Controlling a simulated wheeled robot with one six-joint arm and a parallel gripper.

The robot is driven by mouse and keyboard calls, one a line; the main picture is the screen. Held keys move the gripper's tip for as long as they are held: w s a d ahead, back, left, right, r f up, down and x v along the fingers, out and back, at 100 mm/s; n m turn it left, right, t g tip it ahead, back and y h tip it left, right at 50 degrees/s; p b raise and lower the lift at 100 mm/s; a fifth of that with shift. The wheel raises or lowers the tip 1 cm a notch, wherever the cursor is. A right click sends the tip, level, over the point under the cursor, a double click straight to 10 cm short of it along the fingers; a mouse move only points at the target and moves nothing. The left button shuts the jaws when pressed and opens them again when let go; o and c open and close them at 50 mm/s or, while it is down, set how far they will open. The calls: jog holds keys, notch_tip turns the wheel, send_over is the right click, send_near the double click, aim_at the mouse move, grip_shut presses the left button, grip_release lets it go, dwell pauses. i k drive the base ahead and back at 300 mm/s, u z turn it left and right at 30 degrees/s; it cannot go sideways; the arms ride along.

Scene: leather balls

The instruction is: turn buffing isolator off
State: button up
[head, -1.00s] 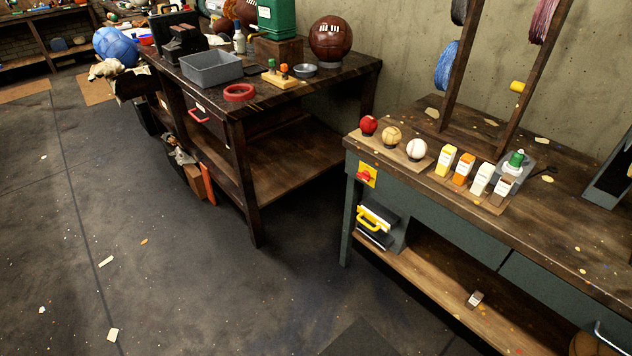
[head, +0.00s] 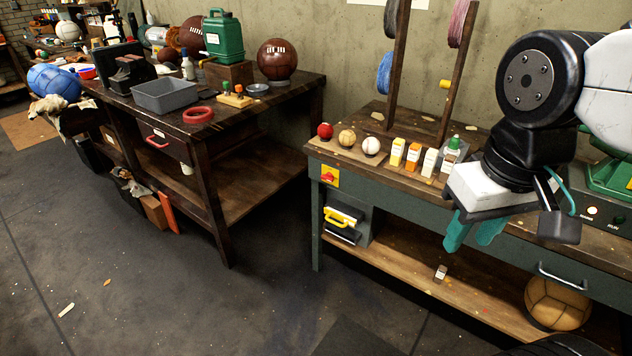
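The isolator (head: 330,176) is a red rotary handle on a yellow square plate. It is fixed to the left end of the green workbench's (head: 390,204) front, just under the top. The handle's exact angle is too small to tell. My gripper (head: 473,238) has two teal fingers that point down with a gap between them. It is open and empty, in front of the bench and well to the right of the isolator, touching nothing that I can see.
On the bench top are a red ball (head: 325,131), a tan ball (head: 347,138), a white ball (head: 370,147) and several small cartons (head: 413,155). A yellow-handled case (head: 342,217) sits below the isolator. A machine panel (head: 603,215) with a lit lamp stands right. Floor left of the bench is clear.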

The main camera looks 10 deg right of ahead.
aim_at(329, 176)
jog(key=u, duration=0.1)
jog(key=k, duration=0.4)
jog(key=z, duration=0.6)
jog(key=i, duration=0.8)
